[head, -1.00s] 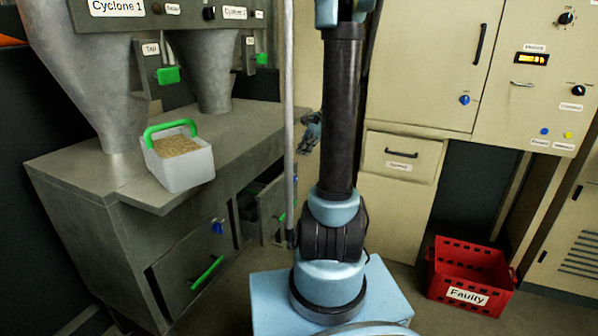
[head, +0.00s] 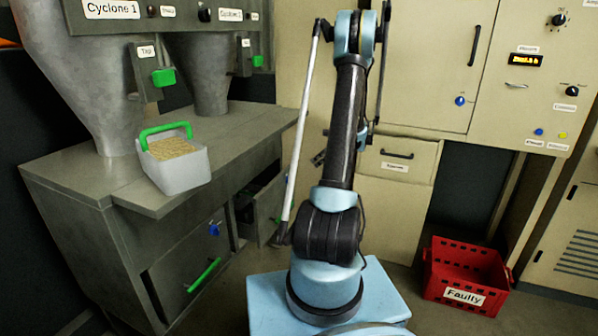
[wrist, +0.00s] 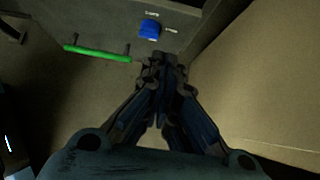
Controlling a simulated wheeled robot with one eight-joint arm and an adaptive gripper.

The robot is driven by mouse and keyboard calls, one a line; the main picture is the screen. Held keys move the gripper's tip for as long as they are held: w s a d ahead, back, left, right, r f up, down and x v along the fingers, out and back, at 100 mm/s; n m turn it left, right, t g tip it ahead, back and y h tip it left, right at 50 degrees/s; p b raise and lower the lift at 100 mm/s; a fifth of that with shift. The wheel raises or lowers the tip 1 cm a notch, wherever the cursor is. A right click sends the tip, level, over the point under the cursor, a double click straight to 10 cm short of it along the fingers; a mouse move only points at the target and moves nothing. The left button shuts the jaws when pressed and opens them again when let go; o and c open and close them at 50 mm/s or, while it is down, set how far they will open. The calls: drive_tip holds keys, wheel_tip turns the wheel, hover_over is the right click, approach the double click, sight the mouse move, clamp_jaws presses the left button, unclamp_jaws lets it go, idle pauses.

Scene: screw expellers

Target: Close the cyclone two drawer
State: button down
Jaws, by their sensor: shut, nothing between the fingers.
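The cyclone two drawer (head: 268,214) stands pulled out from the grey cabinet under the second cyclone. Its dark inside shows behind the front, and my arm partly covers the view to its right. In the wrist view, a green bar handle (wrist: 97,54) and a blue knob (wrist: 150,29) on a grey panel lie just ahead of my gripper (wrist: 168,66). They look like those of cyclone two. The gripper is shut and empty, its tips just right of the handle's end and below the knob. I cannot tell if they touch anything. In the head view it is mostly hidden behind my arm.
The cyclone one front has its own green handle (head: 204,275). A white tub of grain (head: 180,172) with a green handle stands on the cabinet top. A beige cabinet (head: 390,215) stands behind my arm. A red crate (head: 465,277) sits on the floor at right.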

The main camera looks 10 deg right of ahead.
approach(289, 175)
wheel_tip(289, 175, down, 4)
drive_tip(key=shift+w+a+r, duration=0.1)
drive_tip(key=shift+w+a, duration=0.4)
drive_tip(key=shift+a, duration=0.1)
drive_tip(key=shift+w+a+r, duration=0.15)
drive_tip(key=shift+w+a, duration=0.35)
drive_tip(key=shift+a, duration=0.15)
drive_tip(key=w+a, duration=0.6)
drive_tip(key=a, duration=0.2)
drive_tip(key=shift+a, duration=0.2)
